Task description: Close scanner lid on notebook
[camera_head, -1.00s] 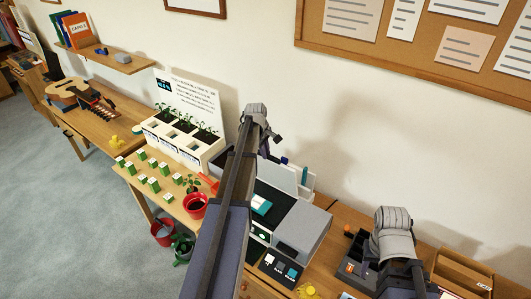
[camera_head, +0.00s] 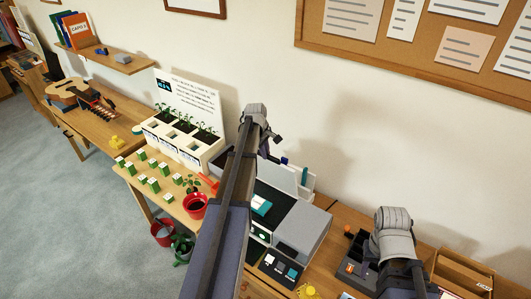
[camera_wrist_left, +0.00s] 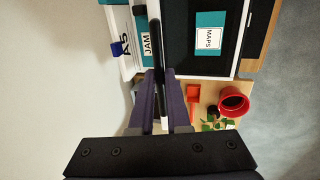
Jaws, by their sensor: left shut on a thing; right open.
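The scanner (camera_head: 302,228) stands on the desk with its lid (camera_head: 283,172) raised, partly behind my left arm. A teal notebook (camera_head: 261,205) lies on the dark scanner bed; in the left wrist view the notebook (camera_wrist_left: 209,32) reads MAPS. My left gripper (camera_wrist_left: 164,75) is shut on the lid, seen there edge-on as a thin dark strip (camera_wrist_left: 155,45) between the fingers. In the head view my left gripper (camera_head: 265,146) is mostly hidden by its arm. My right gripper (camera_head: 392,240) is right of the scanner, apart from it, its fingers not clearly visible.
A dark organiser (camera_head: 356,262) and a wooden tray (camera_head: 462,270) are on the right. A planter box (camera_head: 185,145) stands at the wall.

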